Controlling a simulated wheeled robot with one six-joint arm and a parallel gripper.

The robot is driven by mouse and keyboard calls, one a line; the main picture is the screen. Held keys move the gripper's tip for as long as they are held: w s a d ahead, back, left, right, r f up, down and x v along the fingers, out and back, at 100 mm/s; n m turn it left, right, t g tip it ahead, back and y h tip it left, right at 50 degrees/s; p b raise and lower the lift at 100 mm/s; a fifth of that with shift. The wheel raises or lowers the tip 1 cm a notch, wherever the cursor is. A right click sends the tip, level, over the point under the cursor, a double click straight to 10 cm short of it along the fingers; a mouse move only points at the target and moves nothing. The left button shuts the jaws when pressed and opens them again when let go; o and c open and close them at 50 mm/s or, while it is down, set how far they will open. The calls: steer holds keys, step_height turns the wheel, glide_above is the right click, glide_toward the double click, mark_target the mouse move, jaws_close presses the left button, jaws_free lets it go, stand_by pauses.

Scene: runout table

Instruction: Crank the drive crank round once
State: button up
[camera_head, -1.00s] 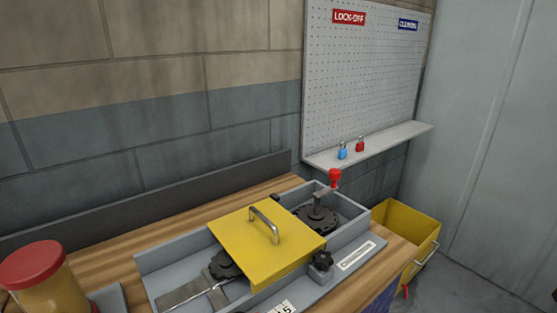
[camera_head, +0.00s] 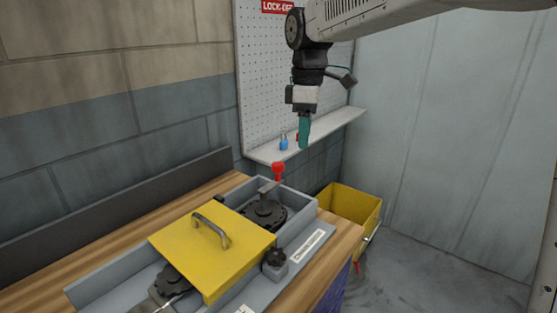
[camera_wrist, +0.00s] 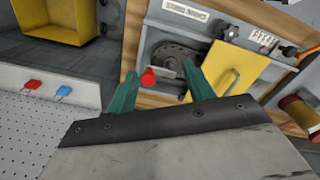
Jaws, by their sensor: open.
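The drive crank is a grey arm with a red knob (camera_head: 278,170) that stands upright over a dark round wheel (camera_head: 264,212) at the far end of the grey tray-like housing. My gripper (camera_head: 304,133) hangs pointing down, above and slightly right of the knob in the head view, apart from it. In the wrist view the two green fingers (camera_wrist: 160,90) are spread, and the red knob (camera_wrist: 149,77) shows between them, nearer the left finger. The dark wheel (camera_wrist: 172,57) lies beyond. The gripper is open and empty.
A yellow cover (camera_head: 210,245) with a metal handle sits on the housing beside the wheel. A black star knob (camera_head: 275,259) is at the front side. A shelf (camera_head: 330,135) with blue and red padlocks is behind. A yellow bin (camera_head: 350,208) stands right of the table.

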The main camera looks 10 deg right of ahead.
mark_target(278, 164)
steer(key=w+a+n, duration=0.1)
steer(key=w, duration=0.1)
steer(key=w+a+f+n, duration=0.1)
steer(key=w+a, duration=0.1)
steer(key=w+a+f+n, duration=0.1)
steer(key=w+a, duration=0.1)
steer(key=shift+f, duration=0.2)
steer(key=shift+w+a+f, duration=0.2)
steer(key=shift+a+f, duration=0.05)
step_height(278, 164, down, 8)
steer(key=shift+r, duration=0.2)
jaws_close()
steer(key=shift+d, duration=0.1)
